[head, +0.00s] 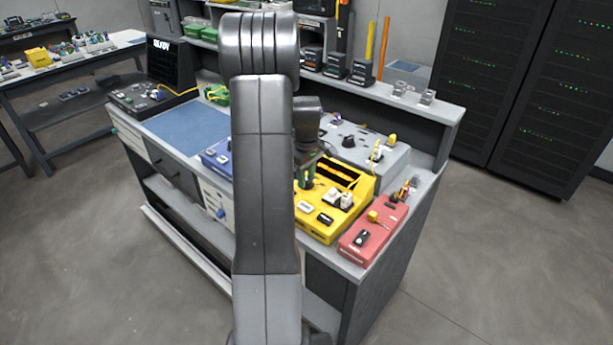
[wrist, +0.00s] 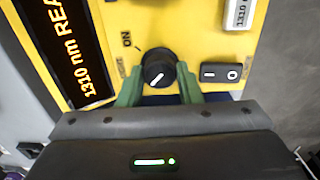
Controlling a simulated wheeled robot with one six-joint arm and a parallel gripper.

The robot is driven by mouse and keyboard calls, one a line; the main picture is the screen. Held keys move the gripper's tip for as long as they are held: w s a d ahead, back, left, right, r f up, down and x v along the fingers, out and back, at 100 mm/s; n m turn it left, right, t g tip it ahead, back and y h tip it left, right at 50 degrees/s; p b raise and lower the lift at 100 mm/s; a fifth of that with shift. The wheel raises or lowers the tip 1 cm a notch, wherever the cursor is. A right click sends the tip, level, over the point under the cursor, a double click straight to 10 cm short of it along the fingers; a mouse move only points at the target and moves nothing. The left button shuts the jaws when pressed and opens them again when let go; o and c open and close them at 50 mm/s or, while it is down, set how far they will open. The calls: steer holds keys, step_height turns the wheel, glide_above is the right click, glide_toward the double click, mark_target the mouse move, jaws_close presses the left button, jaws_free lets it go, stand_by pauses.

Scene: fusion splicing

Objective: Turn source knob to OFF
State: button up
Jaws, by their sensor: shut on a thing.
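The yellow source box (head: 318,227) stands on the bench in the head view, partly behind my arm. It fills the top of the wrist view (wrist: 200,22), with an orange display (wrist: 75,50) reading "1310 nm REA…". The black round source knob (wrist: 157,70) is on its face, with a white pointer line lying slantwise. An "ON" mark is printed up and to the left of the knob; I see no OFF mark. My gripper (wrist: 160,80) has its green fingers on either side of the knob, shut on it. In the head view my gripper (head: 306,178) is over the box and hides the knob.
A black rocker switch (wrist: 221,73) sits close to the right finger. A red box (head: 372,240) stands right of the source, a blue box (head: 215,158) to its left, and a grey unit (head: 385,158) behind it. A blue mat (head: 186,130) lies clear farther left.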

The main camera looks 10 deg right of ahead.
mark_target(307, 179)
steer(key=o, duration=1)
steer(key=shift+r, duration=0.1)
step_height(307, 179, up, 14)
steer(key=shift+f, duration=0.15)
steer(key=shift+f, duration=0.15)
step_height(307, 179, down, 14)
steer(key=shift+r, duration=0.15)
stand_by(0.4)
